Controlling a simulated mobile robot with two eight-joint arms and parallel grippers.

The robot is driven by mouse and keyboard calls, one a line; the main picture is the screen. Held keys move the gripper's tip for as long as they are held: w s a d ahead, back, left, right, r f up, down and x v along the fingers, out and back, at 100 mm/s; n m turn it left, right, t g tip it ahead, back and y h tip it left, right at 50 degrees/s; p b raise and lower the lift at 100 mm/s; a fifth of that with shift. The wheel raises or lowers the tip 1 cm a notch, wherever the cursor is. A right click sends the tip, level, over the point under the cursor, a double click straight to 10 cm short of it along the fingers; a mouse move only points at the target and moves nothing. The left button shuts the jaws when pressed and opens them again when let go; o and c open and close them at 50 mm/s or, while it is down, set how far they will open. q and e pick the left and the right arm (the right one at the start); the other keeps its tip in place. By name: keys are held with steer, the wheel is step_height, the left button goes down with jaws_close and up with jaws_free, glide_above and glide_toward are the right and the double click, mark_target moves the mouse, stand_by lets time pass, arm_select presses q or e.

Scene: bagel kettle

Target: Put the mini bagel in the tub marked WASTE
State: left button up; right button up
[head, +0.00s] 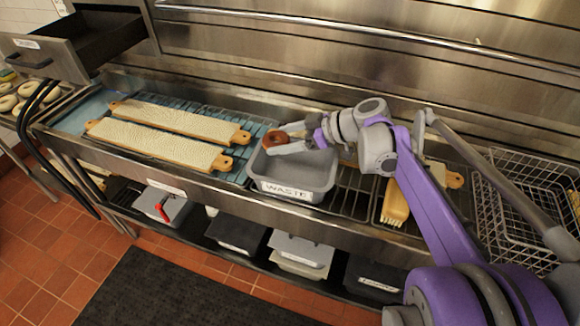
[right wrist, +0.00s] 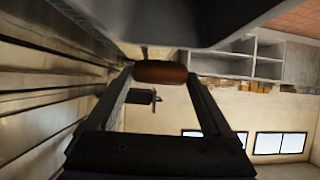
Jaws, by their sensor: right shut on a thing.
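The mini bagel (head: 275,138) is small, round and brown, and it is held between the fingers of my right gripper (head: 283,139). In the right wrist view the bagel (right wrist: 160,72) sits between the fingertips. The grey tub marked WASTE (head: 290,190) stands on the steel counter, label facing front. In the head view the bagel and gripper appear over the back left part of the tub's opening; their exact height above it is hard to tell. The tub's visible inside looks empty. My left gripper is not in view.
Two long cloth-covered boards (head: 160,145) lie on the rack left of the tub. A brush (head: 395,205) and wire baskets (head: 525,205) are to the right. An open drawer (head: 85,40) juts out at upper left. Several bins (head: 300,252) stand on the shelf below.

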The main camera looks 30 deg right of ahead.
steer(key=f, duration=0.4)
steer(key=shift+s+f, duration=0.2)
steer(key=shift+f, duration=0.05)
steer(key=shift+f+b, duration=0.5)
steer(key=shift+f, duration=1.55)
steer(key=shift+a+f+b, duration=0.1)
steer(key=shift+f+b, duration=0.2)
steer(key=shift+f, duration=0.25)
steer(key=o, duration=1.1)
steer(key=shift+r+p, duration=0.3)
steer(key=shift+r, duration=0.15)
steer(key=v, duration=1.2)
steer(key=shift+p, duration=0.3)
steer(key=shift+r, duration=0.1)
